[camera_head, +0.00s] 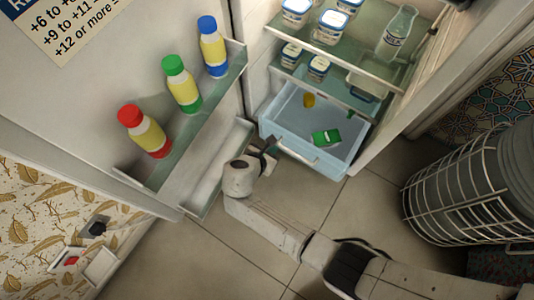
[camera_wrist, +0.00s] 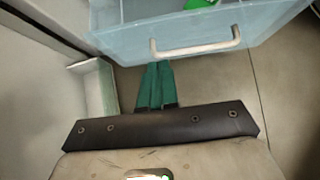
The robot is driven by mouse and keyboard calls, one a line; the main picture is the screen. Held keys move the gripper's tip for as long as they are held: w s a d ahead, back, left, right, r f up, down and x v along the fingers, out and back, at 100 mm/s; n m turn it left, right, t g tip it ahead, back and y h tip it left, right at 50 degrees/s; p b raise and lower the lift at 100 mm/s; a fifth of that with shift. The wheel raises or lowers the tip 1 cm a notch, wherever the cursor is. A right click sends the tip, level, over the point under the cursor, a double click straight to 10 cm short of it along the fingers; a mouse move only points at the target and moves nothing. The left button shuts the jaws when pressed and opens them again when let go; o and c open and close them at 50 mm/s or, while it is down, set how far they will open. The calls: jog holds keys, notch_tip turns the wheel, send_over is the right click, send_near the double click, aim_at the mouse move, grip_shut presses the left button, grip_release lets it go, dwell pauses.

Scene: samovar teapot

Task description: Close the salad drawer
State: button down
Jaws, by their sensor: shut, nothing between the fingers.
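The light blue salad drawer (camera_head: 330,166) is pulled out at the bottom of the open fridge. A green packet (camera_head: 326,137) and a small yellow item (camera_head: 309,100) lie in it. Its pale bar handle (camera_head: 296,153) is on the front panel. In the wrist view the drawer front (camera_wrist: 118,42) and handle (camera_wrist: 195,48) are just ahead of my gripper (camera_wrist: 155,68). The green fingers are together and empty, below the handle's left end in that view. In the head view my gripper (camera_head: 268,148) is by the drawer's left front corner. Contact with the drawer cannot be told.
The open fridge door at left has a shelf (camera_head: 222,92) with red, green and blue-capped bottles. Glass shelves (camera_head: 345,95) with tubs and a bottle are above the drawer. A caged grey bin (camera_head: 470,190) stands at right. The tiled floor before the drawer is clear apart from my arm.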

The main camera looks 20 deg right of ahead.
aim_at(287, 133)
jog(key=w+d+f+b, duration=0.2)
jog(key=d, duration=0.1)
jog(key=w+d+f+b, duration=0.1)
jog(key=d, duration=0.1)
jog(key=shift+w+f, duration=0.1)
jog(key=shift+w, duration=0.15)
jog(key=shift+w+d, duration=0.35)
jog(key=shift+d, duration=0.15)
jog(key=shift+w+d+r, duration=0.2)
jog(key=shift+w+d, duration=0.1)
jog(key=shift+d, duration=0.15)
jog(key=w+d+b, duration=0.2)
jog(key=w+d, duration=0.7)
jog(key=d, duration=0.4)
jog(key=shift+w+b, duration=0.25)
jog(key=shift+b, duration=0.15)
